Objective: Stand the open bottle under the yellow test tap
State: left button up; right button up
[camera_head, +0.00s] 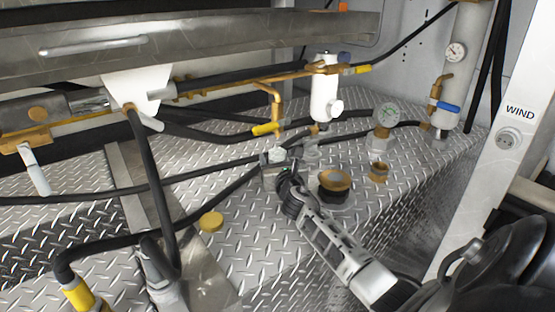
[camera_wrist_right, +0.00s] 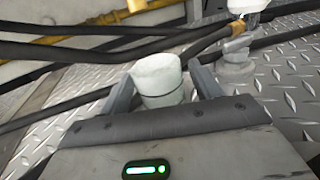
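A small pale bottle (camera_head: 277,155) stands roughly upright between the fingers of my right gripper (camera_head: 279,165). The right wrist view shows the bottle (camera_wrist_right: 158,76) with a finger close on each side, which looks like a grip; its base is hidden. In the head view the yellow-handled test tap (camera_head: 267,128) hangs from a brass pipe just above and left of the bottle. I cannot tell whether the bottle is exactly under the spout or touches the floor. A yellow round cap (camera_head: 211,221) lies on the plate floor. My left gripper is not in view.
A brass-topped filler neck (camera_head: 335,183) is close to the right of my gripper. Black hoses (camera_head: 130,192) cross the diamond-plate floor. Open plate lies around the yellow cap.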

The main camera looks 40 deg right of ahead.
jog(key=shift+s+r+p, duration=0.1)
jog(key=shift+r+p, duration=0.2)
jog(key=v, duration=1.1)
jog(key=shift+s+a, duration=0.2)
jog(key=shift+s, duration=0.15)
